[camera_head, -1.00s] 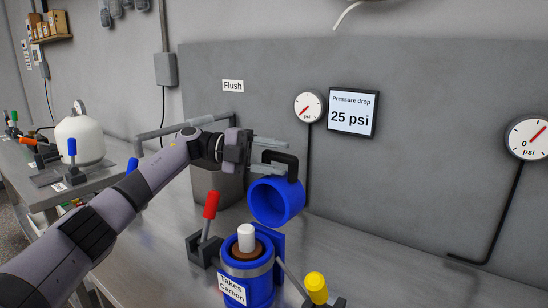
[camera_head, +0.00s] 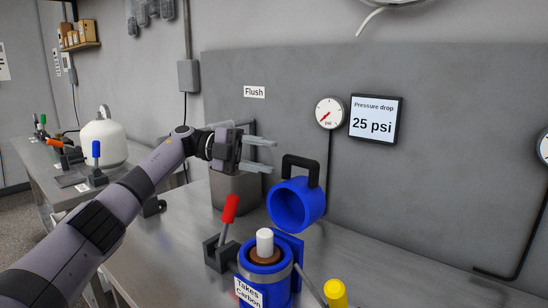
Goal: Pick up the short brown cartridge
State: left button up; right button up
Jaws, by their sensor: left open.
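A brown cartridge (camera_head: 264,255) with a white top (camera_head: 265,241) sits inside the blue housing (camera_head: 285,285) labelled "Takes Carbon". Only its brown upper rim and white top show; its length is hidden by the housing. The blue lid (camera_head: 298,204) with a black handle is off the housing, behind and above it. My left gripper (camera_head: 260,154) is open and empty, its fingers pointing right, left of the lid's handle and well above the cartridge. My right gripper is not in view.
A red-handled lever (camera_head: 230,210) stands left of the housing, and a yellow-knobbed lever (camera_head: 335,293) stands right of it. A grey bin (camera_head: 234,190) is behind, under the "Flush" sign. A white tank (camera_head: 103,140) stands on the left bench. The bench's right part is clear.

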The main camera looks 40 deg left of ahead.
aim_at(265, 255)
jog(key=k, duration=1.5)
